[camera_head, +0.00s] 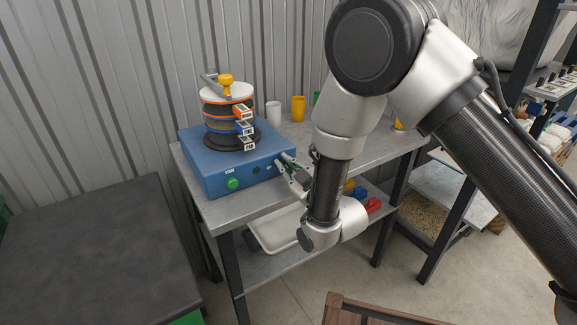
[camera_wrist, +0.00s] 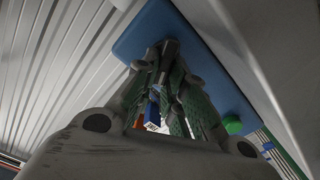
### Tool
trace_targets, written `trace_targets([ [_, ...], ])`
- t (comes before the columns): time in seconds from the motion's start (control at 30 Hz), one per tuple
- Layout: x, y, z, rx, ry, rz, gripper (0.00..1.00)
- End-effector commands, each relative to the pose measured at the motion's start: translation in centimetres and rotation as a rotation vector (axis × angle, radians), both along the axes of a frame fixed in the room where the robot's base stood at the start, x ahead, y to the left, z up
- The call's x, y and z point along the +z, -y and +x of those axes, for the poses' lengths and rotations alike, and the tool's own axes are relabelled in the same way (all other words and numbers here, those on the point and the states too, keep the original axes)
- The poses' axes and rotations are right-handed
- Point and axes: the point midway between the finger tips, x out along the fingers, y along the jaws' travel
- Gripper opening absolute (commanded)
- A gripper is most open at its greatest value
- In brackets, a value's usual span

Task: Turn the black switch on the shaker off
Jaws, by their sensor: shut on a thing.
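The blue shaker (camera_head: 212,172) stands on the grey metal table, with a round stack of sieves (camera_head: 228,110) on top. A green button (camera_head: 233,184) is on the left of its front face, and a dark round part (camera_head: 257,170) is further right. My gripper (camera_head: 283,163) is at the right end of that front face. In the wrist view the shaker (camera_wrist: 215,72) fills the top right, and my fingertips (camera_wrist: 163,57) close together against it. The black switch is mostly hidden between the fingertips, so its position cannot be read.
White (camera_head: 273,113) and yellow (camera_head: 298,108) cups stand behind the shaker. A white tray (camera_head: 272,232) and a red block (camera_head: 372,205) lie on the shelf below. A dark bench (camera_head: 95,255) is at left, and a corrugated wall is behind.

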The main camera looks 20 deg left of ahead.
Motion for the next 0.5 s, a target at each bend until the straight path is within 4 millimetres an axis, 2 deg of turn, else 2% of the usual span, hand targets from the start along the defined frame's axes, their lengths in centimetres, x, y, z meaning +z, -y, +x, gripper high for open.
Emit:
trace_targets([
  [0.5,-0.61,-0.44,-0.53,0.0,0.37,-0.316,0.0],
])
